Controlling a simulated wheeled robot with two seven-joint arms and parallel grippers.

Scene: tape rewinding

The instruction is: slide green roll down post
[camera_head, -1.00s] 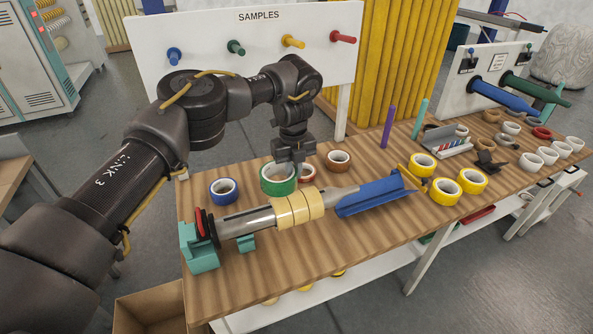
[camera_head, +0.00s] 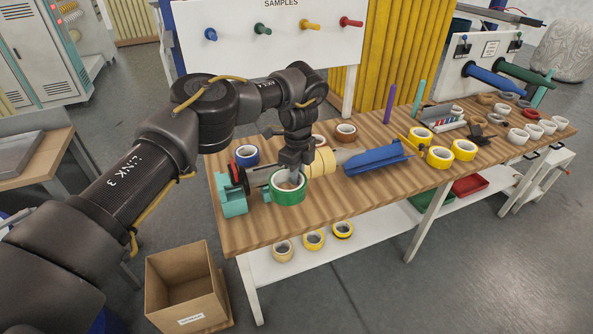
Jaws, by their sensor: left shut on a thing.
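My left gripper (camera_head: 291,172) is shut on the wall of the green roll (camera_head: 288,194). It holds the roll in front of the winder shaft (camera_head: 258,177), near the table's front edge; I cannot tell whether the roll touches the table. Several post-like things show: a thick green bar (camera_head: 527,84) beside a blue bar (camera_head: 493,78) on a white panel at the right, an upright purple post (camera_head: 390,103) and an upright teal post (camera_head: 418,98) on the table, and a short green peg (camera_head: 262,29) on the samples board. My right gripper is not in view.
A blue roll (camera_head: 246,155), a brown roll (camera_head: 345,134) and yellow rolls (camera_head: 440,157) stand on the wooden table (camera_head: 330,210). A cardboard box (camera_head: 185,290) is on the floor.

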